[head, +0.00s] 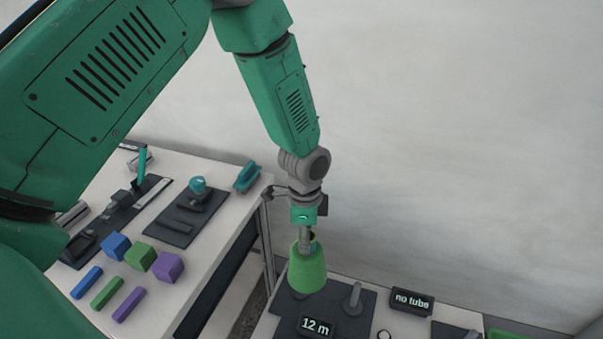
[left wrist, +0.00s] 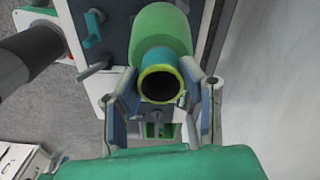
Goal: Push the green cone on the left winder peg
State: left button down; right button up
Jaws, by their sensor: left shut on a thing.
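The green cone (head: 307,270) is held upright, narrow end up, at the end of my left arm, over the left part of a dark plate (head: 340,325). My left gripper (head: 306,238) is shut on the narrow upper end of the cone. The left wrist view shows the cone (left wrist: 163,32) from its open top, with the gripper's fingers (left wrist: 160,88) on either side of the rim. A grey peg (head: 355,297) stands bare to the right of the cone. Any peg under the cone is hidden, and I cannot tell whether the cone's base touches the plate. My right gripper is not in view.
A "12 m" display (head: 317,327) stands in front of the cone, and a "no tube" display (head: 411,301) to the right. The left table holds a blue cube (head: 115,246), green cube (head: 140,256), purple cube (head: 168,267) and several bars. A pale wall rises behind.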

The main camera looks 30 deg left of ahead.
pick_arm(q)
jog(key=w+a+r+m+p, duration=0.4)
jog(key=r+m+p, duration=0.1)
jog(key=m+p, duration=0.35)
jog(key=shift+m, duration=0.45)
jog(key=f+b, duration=0.2)
jog(key=f, duration=0.1)
jog(key=f+b, duration=0.1)
jog(key=f, duration=0.1)
jog(key=shift+s+d+b, duration=0.15)
jog(key=shift+d+b, duration=0.1)
jog(key=shift+b, duration=0.15)
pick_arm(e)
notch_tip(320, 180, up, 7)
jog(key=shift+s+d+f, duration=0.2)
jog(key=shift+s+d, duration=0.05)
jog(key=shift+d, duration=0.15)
pick_arm(q)
jog(key=shift+a, duration=0.3)
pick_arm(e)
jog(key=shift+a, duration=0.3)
pick_arm(q)
jog(key=shift+f, duration=0.15)
jog(key=shift+d, duration=0.1)
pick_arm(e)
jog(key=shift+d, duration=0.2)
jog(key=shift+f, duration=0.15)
